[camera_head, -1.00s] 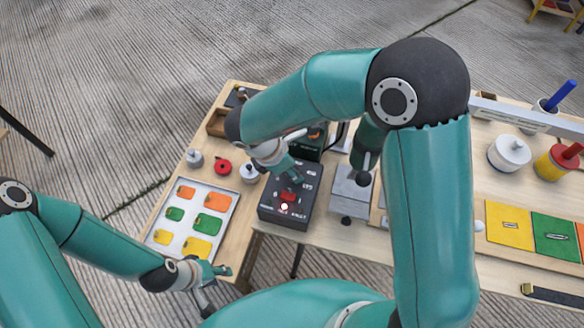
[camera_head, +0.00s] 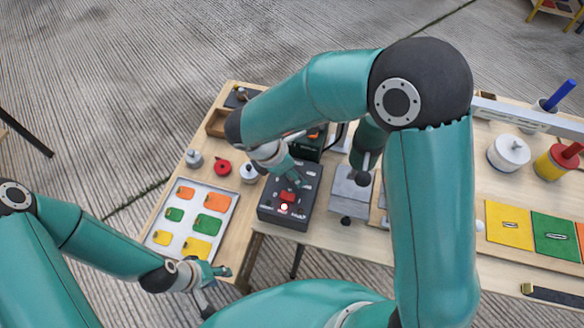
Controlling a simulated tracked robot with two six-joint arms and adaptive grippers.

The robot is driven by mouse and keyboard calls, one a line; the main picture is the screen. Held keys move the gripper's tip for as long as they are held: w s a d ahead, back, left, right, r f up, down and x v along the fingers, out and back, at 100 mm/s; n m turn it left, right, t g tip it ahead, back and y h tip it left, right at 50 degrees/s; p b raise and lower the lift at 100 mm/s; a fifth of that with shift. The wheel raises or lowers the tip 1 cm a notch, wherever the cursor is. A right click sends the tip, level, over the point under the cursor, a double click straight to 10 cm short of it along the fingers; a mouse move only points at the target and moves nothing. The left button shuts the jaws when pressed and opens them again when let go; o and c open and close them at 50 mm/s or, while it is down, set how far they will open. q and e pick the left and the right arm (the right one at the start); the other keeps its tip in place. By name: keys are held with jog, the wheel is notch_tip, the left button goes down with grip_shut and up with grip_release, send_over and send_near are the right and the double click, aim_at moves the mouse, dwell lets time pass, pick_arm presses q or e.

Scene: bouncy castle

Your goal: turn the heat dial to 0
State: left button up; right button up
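A dark control box (camera_head: 275,214) stands near the front edge of the table, left of centre. On its top is a red dial (camera_head: 288,197), with a small glowing light (camera_head: 284,207) just in front of it. The dial's pointer and markings are too small to read. My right gripper (camera_head: 295,182) reaches down over the box at the dial's far side. Its fingers are small and partly hidden, so I cannot tell whether they touch or grip the dial. My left gripper (camera_head: 219,289) is open and empty by the table's front left edge.
A tray (camera_head: 232,215) with orange, green and yellow pieces lies left of the box. A grey block-like device (camera_head: 349,196) stands close to its right. Small weights and a red round piece (camera_head: 222,167) stand behind the tray. My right arm covers much of the table.

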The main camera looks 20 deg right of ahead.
jog(key=shift+r, duration=0.1)
jog(key=v, duration=1.1)
jog(key=shift+a+r, duration=0.2)
jog(key=shift+r, duration=0.15)
